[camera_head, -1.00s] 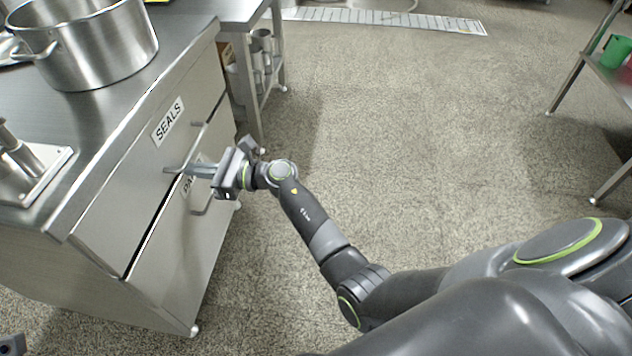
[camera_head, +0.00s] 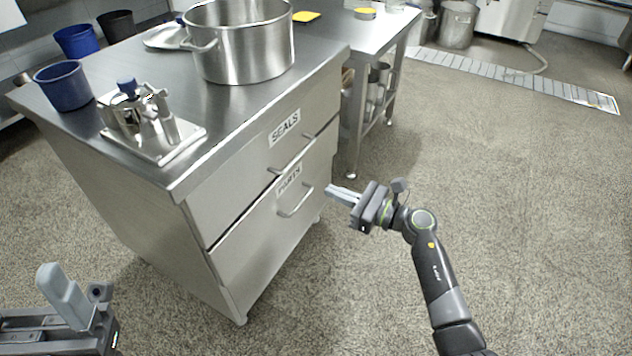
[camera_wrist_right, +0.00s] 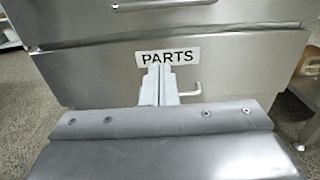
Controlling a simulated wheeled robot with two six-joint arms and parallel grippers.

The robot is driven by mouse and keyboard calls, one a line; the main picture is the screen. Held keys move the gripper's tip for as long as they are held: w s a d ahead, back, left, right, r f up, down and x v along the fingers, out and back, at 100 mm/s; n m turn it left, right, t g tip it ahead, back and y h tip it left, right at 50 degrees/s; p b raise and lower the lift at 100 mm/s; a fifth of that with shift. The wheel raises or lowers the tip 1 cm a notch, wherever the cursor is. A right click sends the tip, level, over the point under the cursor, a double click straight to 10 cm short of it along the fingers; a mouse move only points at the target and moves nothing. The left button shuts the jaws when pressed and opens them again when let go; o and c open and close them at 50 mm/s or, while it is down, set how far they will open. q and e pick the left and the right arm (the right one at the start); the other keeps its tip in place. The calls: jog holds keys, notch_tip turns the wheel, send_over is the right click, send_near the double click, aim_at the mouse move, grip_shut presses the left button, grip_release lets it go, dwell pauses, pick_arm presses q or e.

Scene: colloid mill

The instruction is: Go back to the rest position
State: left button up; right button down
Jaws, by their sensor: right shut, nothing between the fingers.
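My right gripper (camera_head: 343,194) is shut and empty, out in front of the steel cabinet's drawers, just right of the PARTS drawer handle in the head view. In the right wrist view its closed fingers (camera_wrist_right: 159,84) point at the PARTS drawer (camera_wrist_right: 90,75), overlapping its label and part of its handle. My left gripper (camera_head: 75,305) is at the bottom left corner of the head view, partly cut off. One finger shows clearly, and its opening cannot be made out.
The SEALS drawer (camera_head: 235,185) is above the PARTS drawer. On the cabinet top are a steel pot (camera_head: 240,45), a blue cup (camera_head: 63,88) and a steel tray (camera_head: 185,140) with metal parts. A second steel table (camera_head: 375,30) stands behind. Open floor lies to the right.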

jog(key=v, duration=0.3)
